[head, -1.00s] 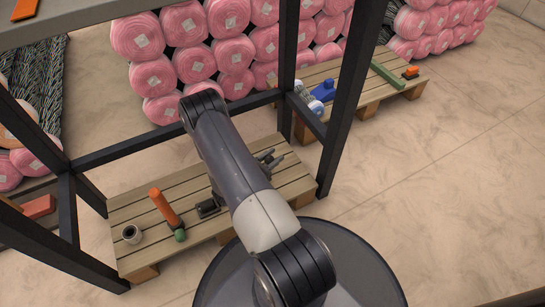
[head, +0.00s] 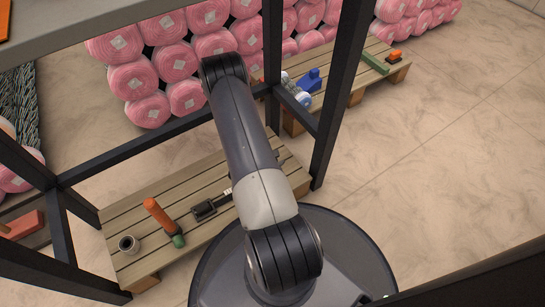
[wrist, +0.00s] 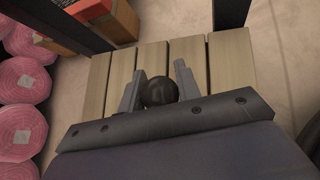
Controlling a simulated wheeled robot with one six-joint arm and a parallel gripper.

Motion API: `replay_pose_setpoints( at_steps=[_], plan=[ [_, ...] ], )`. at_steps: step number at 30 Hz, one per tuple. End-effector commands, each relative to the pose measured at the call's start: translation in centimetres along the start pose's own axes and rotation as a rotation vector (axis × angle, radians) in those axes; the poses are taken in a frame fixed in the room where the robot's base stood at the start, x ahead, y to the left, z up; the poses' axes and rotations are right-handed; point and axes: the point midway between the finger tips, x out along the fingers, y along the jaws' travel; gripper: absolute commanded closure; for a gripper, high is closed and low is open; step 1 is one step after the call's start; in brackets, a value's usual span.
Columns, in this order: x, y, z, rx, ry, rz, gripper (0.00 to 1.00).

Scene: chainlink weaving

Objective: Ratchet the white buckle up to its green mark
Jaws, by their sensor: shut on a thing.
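My gripper (wrist: 160,85) is shut on a dark round knob (wrist: 160,93) above the slatted pallet, in the wrist view. What the knob belongs to is hidden. In the head view my arm hides the gripper. A dark block (head: 204,209) with a dark bar lies on the near pallet, and a small white patch (head: 228,192) shows on the bar beside my arm. I cannot tell whether this patch is the white buckle. No green mark can be made out on the bar.
Pink rolls (head: 190,58) are stacked behind. Open floor (head: 440,150) lies to the right.

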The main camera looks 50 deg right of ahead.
Motion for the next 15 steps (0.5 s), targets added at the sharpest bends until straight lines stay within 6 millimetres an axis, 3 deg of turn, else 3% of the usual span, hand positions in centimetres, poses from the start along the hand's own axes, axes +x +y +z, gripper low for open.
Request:
replay_pose_setpoints(
  at_steps=[15],
  plan=[
    [1.4, -0.4, -1.8, 0.048, 0.177, 0.003, 1.00]
  ],
)
